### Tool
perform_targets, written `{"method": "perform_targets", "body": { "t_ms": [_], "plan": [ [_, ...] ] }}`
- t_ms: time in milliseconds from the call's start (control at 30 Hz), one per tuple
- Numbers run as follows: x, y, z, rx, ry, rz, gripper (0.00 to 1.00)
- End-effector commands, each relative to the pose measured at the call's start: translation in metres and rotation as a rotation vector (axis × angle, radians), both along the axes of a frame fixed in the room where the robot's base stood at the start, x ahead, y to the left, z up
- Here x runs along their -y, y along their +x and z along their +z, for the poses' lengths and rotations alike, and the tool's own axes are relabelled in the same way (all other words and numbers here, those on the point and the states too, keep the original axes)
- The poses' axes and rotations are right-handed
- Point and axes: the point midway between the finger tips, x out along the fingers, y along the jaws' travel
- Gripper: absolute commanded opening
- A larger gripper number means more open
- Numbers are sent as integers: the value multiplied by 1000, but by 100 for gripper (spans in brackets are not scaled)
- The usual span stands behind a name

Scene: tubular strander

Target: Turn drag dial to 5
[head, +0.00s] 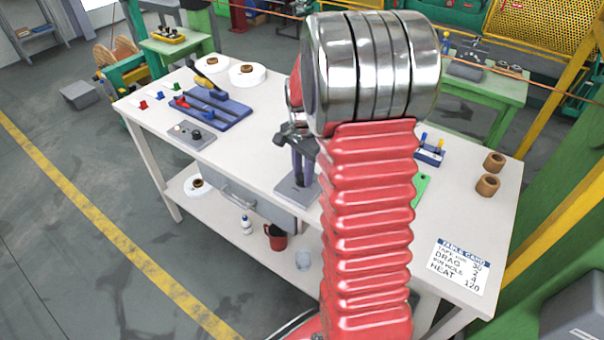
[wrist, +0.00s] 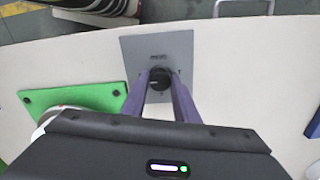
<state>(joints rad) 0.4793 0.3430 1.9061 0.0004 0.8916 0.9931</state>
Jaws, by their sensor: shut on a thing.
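The drag dial is a small black knob (wrist: 160,79) on a grey square plate (wrist: 170,45) with lettering, lying on the white table. The lettering and the pointer are too small to read. My gripper (wrist: 160,84) points down with its two purple fingers on either side of the knob, shut on it. In the head view my gripper (head: 301,182) stands over the same grey plate (head: 288,194), and the knob is hidden there by the fingers. My red arm covers part of the table.
A green board (wrist: 72,97) lies left of the plate in the wrist view. A printed card (head: 461,266) lies at the table's right end, near brown rings (head: 488,185). A blue tool tray (head: 212,108) and a grey box with a black knob (head: 191,135) are at the left.

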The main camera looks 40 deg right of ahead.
Motion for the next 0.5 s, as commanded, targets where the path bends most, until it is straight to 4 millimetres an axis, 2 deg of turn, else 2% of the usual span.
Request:
{"method": "perform_targets", "body": {
  "t_ms": [200,500],
  "plan": [
    [1,-5,-3,-12,2,-94,5],
    [1,-5,-3,-12,2,-128,5]
  ]
}}
